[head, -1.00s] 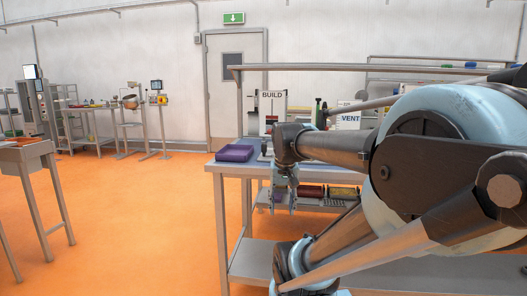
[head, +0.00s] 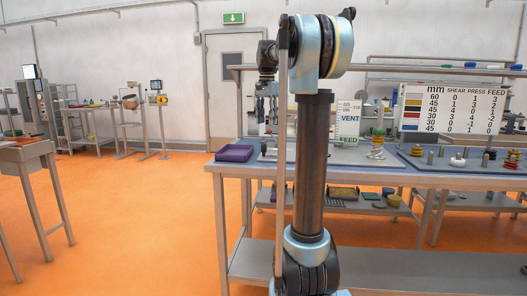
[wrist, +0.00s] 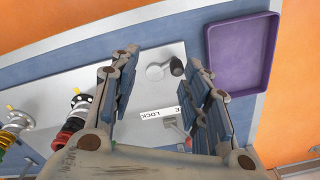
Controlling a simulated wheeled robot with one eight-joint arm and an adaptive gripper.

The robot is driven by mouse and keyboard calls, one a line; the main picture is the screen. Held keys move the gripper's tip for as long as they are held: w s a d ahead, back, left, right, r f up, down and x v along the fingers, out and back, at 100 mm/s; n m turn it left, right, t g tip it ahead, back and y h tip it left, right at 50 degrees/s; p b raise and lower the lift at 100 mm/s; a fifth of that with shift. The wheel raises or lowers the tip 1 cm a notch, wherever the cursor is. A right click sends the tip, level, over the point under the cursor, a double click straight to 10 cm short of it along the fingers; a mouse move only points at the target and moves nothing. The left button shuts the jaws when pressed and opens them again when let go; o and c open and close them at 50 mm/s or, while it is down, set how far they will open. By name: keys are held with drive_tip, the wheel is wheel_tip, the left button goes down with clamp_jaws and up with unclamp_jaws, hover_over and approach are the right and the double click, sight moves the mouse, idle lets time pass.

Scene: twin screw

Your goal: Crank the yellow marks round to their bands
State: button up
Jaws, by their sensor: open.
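My gripper (wrist: 164,60) is open and empty in the wrist view. A small crank (wrist: 155,72) with a black knob (wrist: 177,66) shows between its fingers, below them on a grey plate. To the left in the wrist view stand two screw columns, one with red and black rings (wrist: 72,127) and one with yellow and green rings (wrist: 8,137). Each has a small yellow mark, one on the nearer column (wrist: 77,91) and one on the farther (wrist: 9,109). A LOCK label (wrist: 160,113) lies near a small lever. In the head view my gripper (head: 266,108) hangs above the bench, small.
A purple tray (head: 235,153) sits at the bench's left end; it also shows in the wrist view (wrist: 270,80). My upright arm hides part of the bench.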

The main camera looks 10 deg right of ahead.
wheel_tip(320, 180, up, 2)
drive_tip(key=m, duration=0.2)
hover_over(264, 148)
drive_tip(key=w, duration=0.1)
drive_tip(key=f, duration=1.7)
drive_tip(key=shift+w+d, duration=0.15)
drive_tip(key=shift+w, duration=0.1)
drive_tip(key=shift+c, duration=0.3)
clamp_jaws()
